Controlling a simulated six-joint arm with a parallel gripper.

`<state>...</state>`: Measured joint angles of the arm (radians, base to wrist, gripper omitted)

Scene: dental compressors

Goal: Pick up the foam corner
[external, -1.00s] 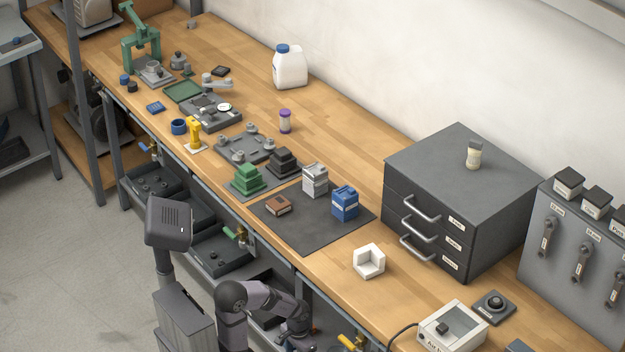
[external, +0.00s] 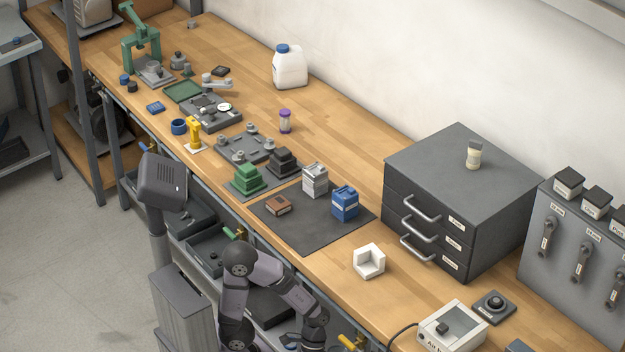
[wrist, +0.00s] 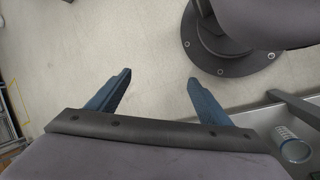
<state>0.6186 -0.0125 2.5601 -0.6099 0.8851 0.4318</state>
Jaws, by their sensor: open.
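The foam corner (external: 369,262) is a white, open corner-shaped block on the wooden bench, to the right of the dark mat and in front of the drawer cabinet. It stands alone and nothing touches it. My gripper (wrist: 158,82) is open and empty in the wrist view, its two blue fingers spread wide above the pale floor. The foam corner does not show in the wrist view. In the external view my arm is low at the bench's front edge, below and left of the foam corner, and the fingers cannot be made out.
The dark mat (external: 308,238) holds a brown block (external: 278,206), a blue container (external: 345,204) and a grey one (external: 315,180). The grey drawer cabinet (external: 450,190) stands behind the foam corner. A white control box (external: 452,328) lies to its right. Open trays hang under the bench's front edge.

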